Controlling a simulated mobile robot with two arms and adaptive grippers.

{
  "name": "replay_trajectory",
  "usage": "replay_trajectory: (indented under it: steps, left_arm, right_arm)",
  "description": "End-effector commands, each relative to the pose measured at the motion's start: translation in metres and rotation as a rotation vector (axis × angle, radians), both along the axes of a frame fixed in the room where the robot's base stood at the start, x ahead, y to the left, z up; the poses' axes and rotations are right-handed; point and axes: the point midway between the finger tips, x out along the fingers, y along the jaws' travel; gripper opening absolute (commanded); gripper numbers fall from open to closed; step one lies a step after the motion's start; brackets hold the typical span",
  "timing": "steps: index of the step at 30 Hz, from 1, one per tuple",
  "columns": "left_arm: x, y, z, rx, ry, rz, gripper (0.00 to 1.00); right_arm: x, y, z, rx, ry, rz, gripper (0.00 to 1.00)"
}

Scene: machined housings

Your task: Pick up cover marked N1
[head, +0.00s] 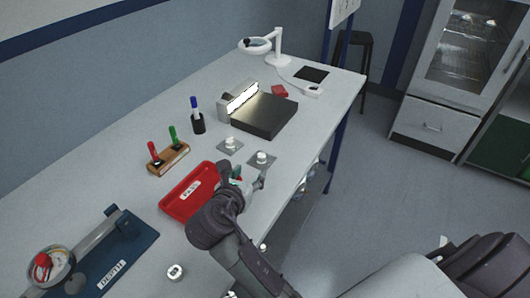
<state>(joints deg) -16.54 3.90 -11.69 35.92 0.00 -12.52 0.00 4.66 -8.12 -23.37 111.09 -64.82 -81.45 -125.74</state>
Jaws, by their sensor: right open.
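The marking N1 cannot be read on anything in view. Two square grey plates with white round tops stand on the bench; one (230,146) is farther back, the other (261,161) is just beyond my right gripper (252,181). A small white round part (175,272) with a dark mark sits near the bench's front, left of my arm. I cannot tell which of these is the cover. My right gripper is open beside the red tray, close to the nearer plate; its arm hides part of the bench. My left gripper is not in view.
The red tray (176,207) has a label reading PASS. A blue DEPTH gauge stand (135,240), a wooden marker holder (178,162), a pen cup (198,124), a black plate (262,128) beside a lit box, and a magnifier lamp (278,45) stand on the bench (110,170).

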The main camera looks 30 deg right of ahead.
Motion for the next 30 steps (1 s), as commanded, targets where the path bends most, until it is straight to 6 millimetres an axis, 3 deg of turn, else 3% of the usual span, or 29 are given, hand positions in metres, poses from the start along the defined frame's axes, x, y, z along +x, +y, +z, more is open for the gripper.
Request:
replay_trajectory:
  steps: [10, 17, 22, 30]
  left_arm:
    - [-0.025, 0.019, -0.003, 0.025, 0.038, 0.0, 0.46]
    - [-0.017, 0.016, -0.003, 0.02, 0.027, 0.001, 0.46]
    - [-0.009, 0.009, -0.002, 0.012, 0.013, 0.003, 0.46]
    - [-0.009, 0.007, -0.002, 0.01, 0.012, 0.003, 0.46]
  right_arm:
    - [0.042, -0.042, -0.025, -0.003, 0.0, -0.001, 0.55]
    - [0.054, -0.052, -0.032, -0.002, 0.001, 0.0, 0.55]
    - [0.072, -0.065, -0.043, -0.003, 0.001, -0.001, 0.55]
    - [0.086, -0.079, -0.052, 0.0, 0.0, 0.001, 0.55]
